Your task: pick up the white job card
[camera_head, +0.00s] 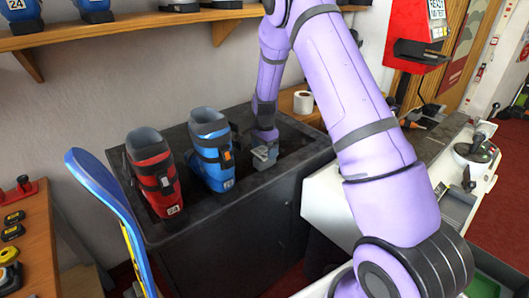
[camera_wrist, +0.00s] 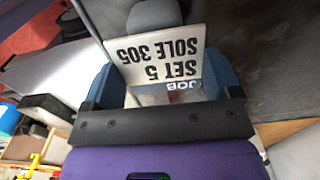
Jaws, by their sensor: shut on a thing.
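The white job card (camera_wrist: 158,55) is in the wrist view, with black print reading "SET 5 SOLE 305" upside down and a blue "JOB" strip at its lower edge. My gripper (camera_wrist: 163,82) is shut on the card, with one blue-grey finger at each side of it. In the head view my gripper (camera_head: 265,153) points down low over the dark bench top, right of the blue boot. I cannot make out the card there. Whether the card touches anything beneath it is unclear.
A red boot (camera_head: 154,172) and a blue boot (camera_head: 212,149) stand in the dark bench (camera_head: 228,205), left of my gripper. A white roll (camera_head: 303,101) sits behind to the right. A blue ski (camera_head: 112,205) stands at the front left. A wooden shelf (camera_head: 130,27) runs above.

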